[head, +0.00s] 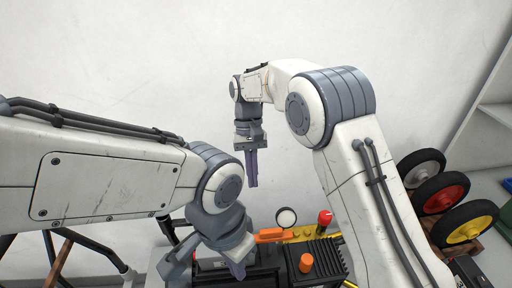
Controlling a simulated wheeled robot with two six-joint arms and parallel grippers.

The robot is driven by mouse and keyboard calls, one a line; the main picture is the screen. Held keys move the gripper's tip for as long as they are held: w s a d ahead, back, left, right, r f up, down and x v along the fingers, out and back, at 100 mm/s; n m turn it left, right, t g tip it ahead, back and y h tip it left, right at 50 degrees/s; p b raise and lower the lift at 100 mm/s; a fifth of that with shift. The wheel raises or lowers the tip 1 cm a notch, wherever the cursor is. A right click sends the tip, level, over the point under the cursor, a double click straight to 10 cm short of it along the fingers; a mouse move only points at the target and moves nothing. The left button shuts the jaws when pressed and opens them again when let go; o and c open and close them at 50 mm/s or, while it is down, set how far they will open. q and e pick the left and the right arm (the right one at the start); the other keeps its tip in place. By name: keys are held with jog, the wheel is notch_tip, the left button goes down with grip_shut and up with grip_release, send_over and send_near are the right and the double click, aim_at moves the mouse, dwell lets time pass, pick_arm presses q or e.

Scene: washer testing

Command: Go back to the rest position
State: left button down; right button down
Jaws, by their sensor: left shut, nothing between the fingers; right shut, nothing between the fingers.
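My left gripper (240,268) points down at the lower middle of the head view, in front of a black machine with orange parts. Its fingers look shut and empty, and its tips are near the bottom edge. My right gripper (251,184) hangs higher and farther back, pointing down in front of the white wall. Its purple-grey fingers are together with nothing between them. Both arms are bent, the left coming in from the left edge and the right from the lower right.
The black machine (270,275) has an orange knob (306,263), an orange handle (270,236), a red knob (325,217) and a round gauge (286,218). Several wheels, including a red one (440,193), stand at the right. A dark frame (62,262) is lower left. The upper wall area is clear.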

jog(key=s+d+f+n+t+y+b, duration=0.1)
jog(key=s+d+n+t+b, duration=0.1)
jog(key=s, duration=1)
jog(key=s+d+f+n+t+y+b, duration=0.1)
jog(key=s+d+b, duration=0.3)
jog(key=s, duration=0.9)
jog(key=shift+d+f+n+t+b, duration=0.3)
jog(key=shift+d+f+n+t, duration=0.4)
jog(key=shift+d, duration=0.5)
jog(key=shift+s+r, duration=0.1)
jog(key=shift+r, duration=0.1)
